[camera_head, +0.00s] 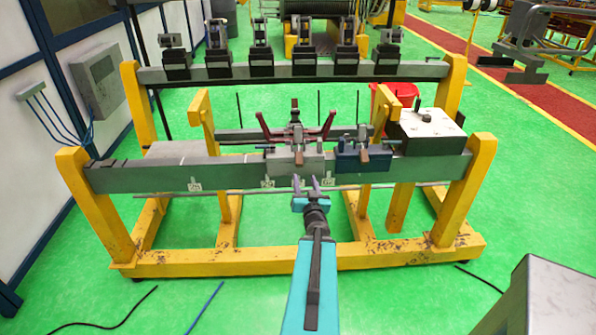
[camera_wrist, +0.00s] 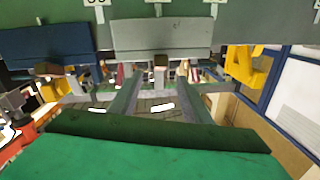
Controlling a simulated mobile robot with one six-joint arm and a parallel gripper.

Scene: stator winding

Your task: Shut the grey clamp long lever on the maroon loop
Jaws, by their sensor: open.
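The grey clamp (camera_head: 311,165) sits on the front beam, left of a blue clamp (camera_head: 349,163). The grey clamp's lever shows a brown end (camera_head: 299,157) at its front; its exact angle is hard to tell. The maroon loop (camera_head: 327,124) rises in a curved shape behind and above the grey clamp. My gripper (camera_head: 306,182) is open and empty, just in front of and below the grey clamp. In the wrist view the grey clamp (camera_wrist: 160,35) is at top centre, and the brown lever end (camera_wrist: 160,62) appears between my fingers, with no clear contact. Maroon parts (camera_wrist: 122,75) show partly behind the fingers.
The front beam (camera_head: 140,178) rests on a yellow frame (camera_head: 92,205). A rear beam (camera_head: 225,72) carries several dark clamps. Thin dark rods stand upright behind the front beam. A white box (camera_head: 428,122) and red bin (camera_head: 383,98) are at right. Green floor in front is mostly clear.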

